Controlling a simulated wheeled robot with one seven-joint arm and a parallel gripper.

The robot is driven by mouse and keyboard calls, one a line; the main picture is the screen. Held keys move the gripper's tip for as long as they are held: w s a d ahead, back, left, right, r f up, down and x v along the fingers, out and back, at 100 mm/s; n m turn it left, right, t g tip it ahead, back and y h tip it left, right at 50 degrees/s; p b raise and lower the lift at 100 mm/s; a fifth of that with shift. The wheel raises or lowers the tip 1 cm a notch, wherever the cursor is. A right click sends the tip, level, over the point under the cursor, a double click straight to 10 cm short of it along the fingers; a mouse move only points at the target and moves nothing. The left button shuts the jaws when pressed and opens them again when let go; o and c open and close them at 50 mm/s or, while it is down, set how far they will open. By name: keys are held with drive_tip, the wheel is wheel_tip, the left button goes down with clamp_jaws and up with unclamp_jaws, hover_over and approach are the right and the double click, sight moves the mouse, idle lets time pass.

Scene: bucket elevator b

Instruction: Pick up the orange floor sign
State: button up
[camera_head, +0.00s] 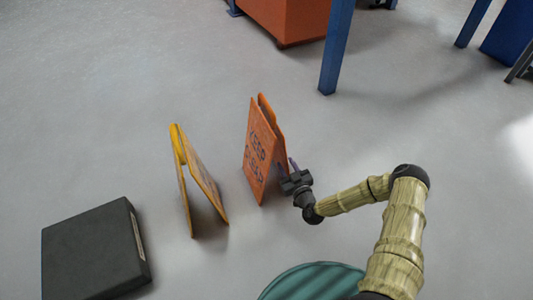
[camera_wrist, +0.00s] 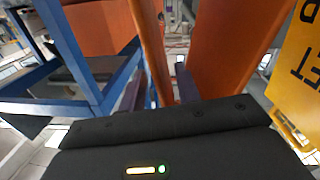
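The orange floor sign (camera_head: 259,150) stands upright as an A-frame on the grey floor, with dark lettering on its front panel. My gripper (camera_head: 291,168) is at the sign's right side, at about mid height. In the wrist view, the two purple fingers of my gripper (camera_wrist: 159,88) are spread apart. One panel of the orange sign (camera_wrist: 152,45) stands edge-on between them, with a gap visible on at least one side. The sign's other panel (camera_wrist: 235,50) rises to the right, beyond the right finger. The lower finger parts are hidden by the dark gripper body.
A yellow floor sign (camera_head: 205,185) stands left of the orange one; it also shows in the wrist view (camera_wrist: 298,65). A black box (camera_head: 92,250) lies at lower left. A blue post (camera_head: 337,50) and an orange bin (camera_head: 288,18) stand behind.

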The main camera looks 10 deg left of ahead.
sight(283, 163)
drive_tip(key=b+x, duration=0.2)
drive_tip(key=x, duration=0.1)
drive_tip(key=shift+f, duration=0.2)
drive_tip(key=shift+w+a+r, duration=0.15)
drive_tip(key=shift+w+a, duration=0.05)
drive_tip(key=shift+w, duration=0.15)
drive_tip(key=shift+c, duration=0.4)
drive_tip(key=shift+r, duration=0.1)
clamp_jaws()
